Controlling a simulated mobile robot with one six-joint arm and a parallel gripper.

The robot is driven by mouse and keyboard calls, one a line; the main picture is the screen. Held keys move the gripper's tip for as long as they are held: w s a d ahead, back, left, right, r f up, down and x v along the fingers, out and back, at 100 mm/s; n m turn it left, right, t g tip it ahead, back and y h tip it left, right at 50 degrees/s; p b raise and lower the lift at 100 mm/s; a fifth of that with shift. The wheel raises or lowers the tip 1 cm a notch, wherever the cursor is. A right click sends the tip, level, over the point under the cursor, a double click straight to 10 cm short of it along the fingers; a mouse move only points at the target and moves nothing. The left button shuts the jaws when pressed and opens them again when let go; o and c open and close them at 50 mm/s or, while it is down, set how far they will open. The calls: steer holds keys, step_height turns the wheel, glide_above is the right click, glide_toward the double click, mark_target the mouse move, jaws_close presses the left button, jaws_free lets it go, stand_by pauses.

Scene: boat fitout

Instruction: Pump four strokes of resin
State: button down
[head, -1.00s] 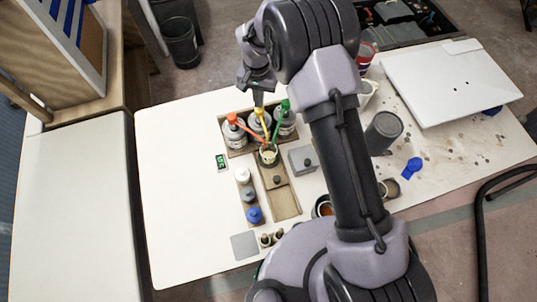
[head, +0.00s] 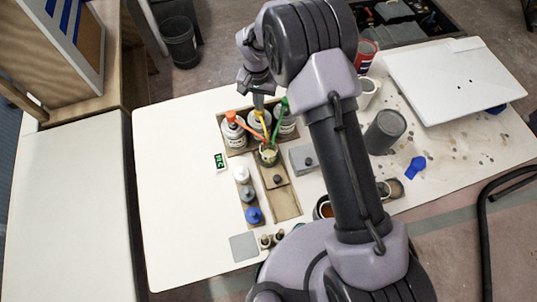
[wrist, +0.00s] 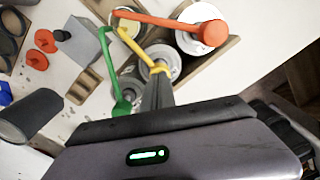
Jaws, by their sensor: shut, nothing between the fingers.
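Three pump bottles stand in a row in a wooden tray: one with an orange pump head (head: 231,116), one with a yellow pump (head: 263,123), one with a green pump head (head: 284,103). Their labels are too small to read. The spouts converge over a small cup (head: 268,156) in front. My gripper (head: 258,103) is shut and empty, pointing down on top of the yellow pump, seemingly touching it. In the wrist view the fingertips (wrist: 158,78) cover part of the yellow pump head (wrist: 158,66), with the orange (wrist: 213,33) and green (wrist: 121,108) heads either side.
A small green-lit display (head: 221,162) lies left of the tray. White, grey and blue-capped bottles (head: 254,215) stand in front. A grey box (head: 303,158) and dark grey cylinder (head: 385,132) are to the right. The table's left part is clear.

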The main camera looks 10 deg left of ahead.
steer(key=shift+f+b, duration=0.35)
steer(key=shift+f, duration=0.2)
steer(key=shift+r, duration=0.1)
steer(key=shift+r+p, duration=1.25)
steer(key=shift+r, duration=0.85)
steer(key=shift+f, duration=0.1)
steer(key=shift+f+b, duration=1.75)
steer(key=shift+f, duration=0.35)
steer(key=shift+r, duration=0.1)
